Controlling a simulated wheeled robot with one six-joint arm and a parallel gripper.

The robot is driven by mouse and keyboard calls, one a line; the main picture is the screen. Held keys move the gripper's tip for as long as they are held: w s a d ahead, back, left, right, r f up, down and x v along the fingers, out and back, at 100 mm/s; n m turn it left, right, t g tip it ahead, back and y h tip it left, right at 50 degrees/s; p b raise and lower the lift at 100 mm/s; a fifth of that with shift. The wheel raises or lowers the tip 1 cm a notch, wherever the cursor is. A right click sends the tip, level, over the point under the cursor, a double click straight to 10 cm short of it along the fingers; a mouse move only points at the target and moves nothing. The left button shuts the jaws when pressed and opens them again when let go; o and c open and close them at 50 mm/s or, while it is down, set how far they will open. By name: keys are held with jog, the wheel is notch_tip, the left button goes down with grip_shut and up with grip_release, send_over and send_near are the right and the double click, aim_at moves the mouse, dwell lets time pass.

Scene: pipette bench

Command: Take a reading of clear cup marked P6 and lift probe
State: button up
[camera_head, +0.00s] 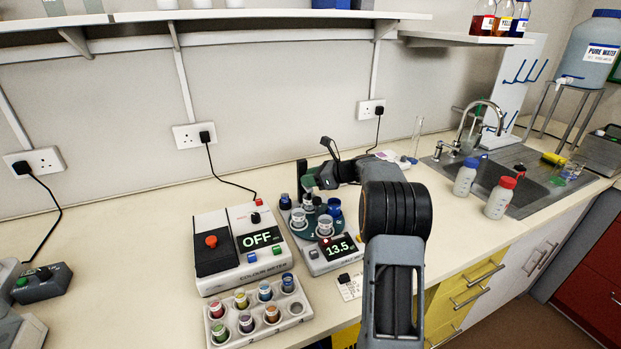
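The meter with the lit "13.5" display (339,247) stands mid-bench. Its dark teal round holder (305,232) carries several cups, some clear, some blue or dark. A clear cup (325,226) sits at the front of the holder, and another clear cup (298,217) sits at its left. I cannot read a P6 mark on any cup. A dark upright post (302,180) with a green part rises behind the holder. My gripper (323,179) is beside this post, above the back of the holder. Its fingertips are too small and covered to read. I cannot make out the probe clearly.
A colour meter (243,281) reading "OFF" stands left of the holder, with a grey rack (296,322) of coloured vials before it. White bottles with blue (465,178) and red (499,199) caps stand by the sink (530,190). The bench at far left-centre is clear.

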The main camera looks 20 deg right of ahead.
jog(key=shift+c, duration=0.2)
grip_shut()
notch_tip(320, 180, up, 6)
jog(key=p, duration=0.5)
jog(key=shift+f, duration=0.15)
jog(key=shift+o, duration=0.2)
grip_release()
jog(key=shift+d, duration=0.1)
jog(key=b+v, duration=0.1)
jog(key=v, duration=1.2)
jog(key=shift+s+r, duration=0.25)
jog(key=shift+s, duration=0.05)
